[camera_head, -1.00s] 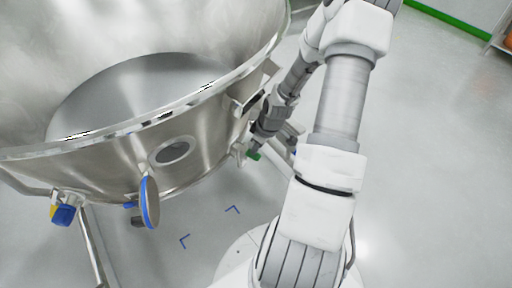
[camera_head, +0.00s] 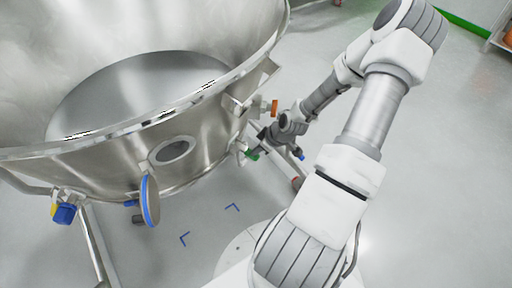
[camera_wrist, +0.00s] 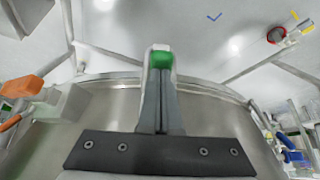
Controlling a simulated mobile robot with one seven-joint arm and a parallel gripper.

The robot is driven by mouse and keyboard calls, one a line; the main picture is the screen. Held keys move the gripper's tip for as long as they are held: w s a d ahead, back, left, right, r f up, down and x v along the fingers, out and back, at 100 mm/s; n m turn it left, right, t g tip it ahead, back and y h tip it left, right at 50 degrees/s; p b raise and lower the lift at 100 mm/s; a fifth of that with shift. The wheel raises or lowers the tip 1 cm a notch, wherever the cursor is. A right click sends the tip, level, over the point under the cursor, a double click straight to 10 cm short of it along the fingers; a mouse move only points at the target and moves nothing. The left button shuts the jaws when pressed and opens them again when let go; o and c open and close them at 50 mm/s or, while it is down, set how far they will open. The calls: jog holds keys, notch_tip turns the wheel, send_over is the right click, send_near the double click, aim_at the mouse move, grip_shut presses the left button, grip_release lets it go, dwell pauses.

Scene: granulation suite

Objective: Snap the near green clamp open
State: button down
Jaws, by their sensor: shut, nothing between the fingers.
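The green clamp (camera_head: 251,155) sits low on the right side of the steel bowl in the head view. In the wrist view the green clamp (camera_wrist: 162,60) shows right at my fingertips, framed by a pale metal piece. My gripper (camera_wrist: 160,76) is shut, its two fingers side by side and pointing at the green part. I cannot tell whether they touch it. In the head view my gripper (camera_head: 262,147) is small and partly dark, close beside the clamp on its right.
The large steel bowl (camera_head: 120,150) fills the left, with a blue-rimmed disc (camera_head: 150,201) and a blue and yellow fitting (camera_head: 65,213) on its outside. An orange handle (camera_head: 275,107) stands above my gripper, also at left in the wrist view (camera_wrist: 22,86). Floor at right is clear.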

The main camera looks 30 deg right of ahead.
aim_at(258, 157)
jog(key=shift+s+f+t, duration=0.15)
jog(key=shift+f+t, duration=0.2)
jog(key=shift+t, duration=0.05)
jog(key=shift+f+b, duration=0.3)
jog(key=shift+f, duration=1.3)
